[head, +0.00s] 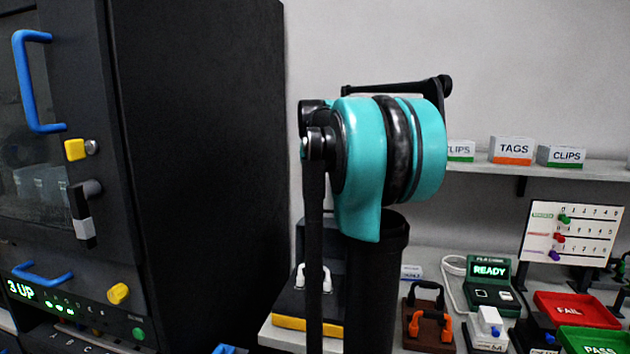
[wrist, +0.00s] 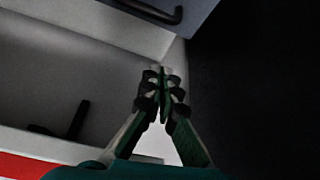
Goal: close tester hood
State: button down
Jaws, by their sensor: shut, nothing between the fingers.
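In the wrist view my gripper (wrist: 161,72) has its dark and green fingers together, with nothing between the tips. Beyond the tips, at the top, is a grey panel (wrist: 205,12) with a dark bar handle (wrist: 150,10); the fingers look apart from it. I cannot tell whether this panel is the tester hood. In the head view my teal and black arm fills the middle, and my gripper does not show. A large black cabinet (head: 200,150) stands at the left, with a window, blue handles (head: 30,85) and a lit "3 UP" display (head: 20,289). No hood is clearly identifiable.
A dark box with a yellow base (head: 305,323) sits beside my arm. On the right bench are a "READY" device (head: 489,271), a red FAIL tray (head: 570,310), and a green PASS tray (head: 598,340). A shelf (head: 590,168) holds labelled boxes above.

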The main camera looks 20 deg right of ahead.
aim_at(316, 219)
jog(key=f, duration=0.4)
jog(key=shift+s+a+f, duration=0.1)
jog(key=shift+s+f, duration=0.2)
jog(key=shift+s, duration=0.05)
jog(key=shift+s+a+f, duration=0.1)
jog(key=shift+s+a, duration=0.2)
jog(key=shift+s, duration=0.35)
